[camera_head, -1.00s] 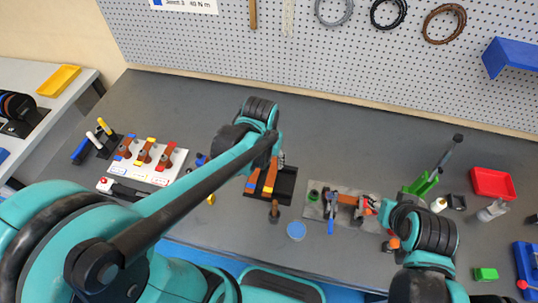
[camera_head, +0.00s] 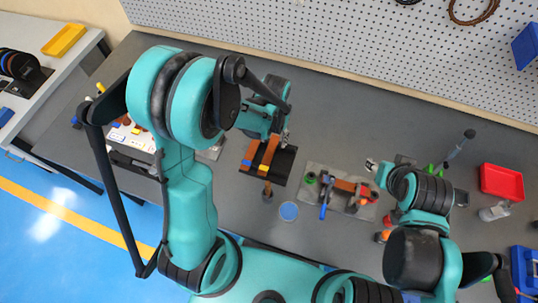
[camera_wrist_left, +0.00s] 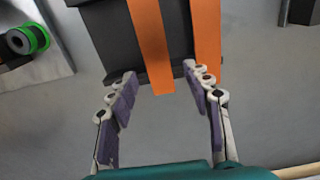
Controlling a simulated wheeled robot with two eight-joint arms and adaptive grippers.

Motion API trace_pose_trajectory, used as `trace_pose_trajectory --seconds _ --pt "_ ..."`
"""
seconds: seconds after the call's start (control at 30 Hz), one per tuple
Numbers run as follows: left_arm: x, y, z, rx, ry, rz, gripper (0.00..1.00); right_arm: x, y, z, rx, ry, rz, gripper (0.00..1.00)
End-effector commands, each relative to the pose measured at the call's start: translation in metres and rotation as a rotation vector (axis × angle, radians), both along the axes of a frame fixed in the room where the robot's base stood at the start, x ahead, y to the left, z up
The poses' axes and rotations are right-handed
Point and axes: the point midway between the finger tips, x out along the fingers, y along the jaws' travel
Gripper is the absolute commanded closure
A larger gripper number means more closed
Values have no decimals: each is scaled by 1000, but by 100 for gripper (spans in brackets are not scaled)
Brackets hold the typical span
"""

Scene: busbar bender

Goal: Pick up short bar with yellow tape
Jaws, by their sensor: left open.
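Two copper-orange bars lie side by side on a black tray (camera_head: 284,170) in the head view. The short bar with yellow tape (camera_head: 268,155) is on the right, its yellow end toward me; the other bar (camera_head: 252,152) has blue tape. My left gripper (camera_head: 285,137) is at the tray's far side. In the left wrist view, the gripper (camera_wrist_left: 160,75) is open and empty, with a bar (camera_wrist_left: 151,45), seemingly the yellow-taped one, lined up between its fingers. The tape is out of that view. My right gripper (camera_head: 372,165) is by the grey plate, its jaws unclear.
Right of the tray, a grey plate (camera_head: 340,208) carries a green spool (camera_head: 311,178) and a blue-handled tool. A wooden-handled tool (camera_head: 267,190) and a blue disc (camera_head: 289,211) are in front. A red bin (camera_head: 502,182) stands at right.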

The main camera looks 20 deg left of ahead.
Motion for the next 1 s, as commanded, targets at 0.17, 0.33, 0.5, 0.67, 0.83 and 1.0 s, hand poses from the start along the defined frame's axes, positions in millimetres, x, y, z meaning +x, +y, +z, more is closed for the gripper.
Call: trace_pose_trajectory --seconds 0.17,0.33,0.5,0.67,0.83,1.0 --pt "0 0 -3 0 0 0 50 0 0 -1 0 0 0 60" --pt "0 0 -3 0 0 0 50 0 0 0 0 0 0 60" --pt "0 0 -4 0 0 0 50 0 0 -2 0 0 0 60" --pt "0 0 -6 0 0 0 50 0 0 -5 0 0 0 60" --pt "0 0 -6 0 0 0 82 0 0 -4 0 0 0 60" --pt "0 0 -6 0 0 0 100 0 0 -5 0 0 0 60"
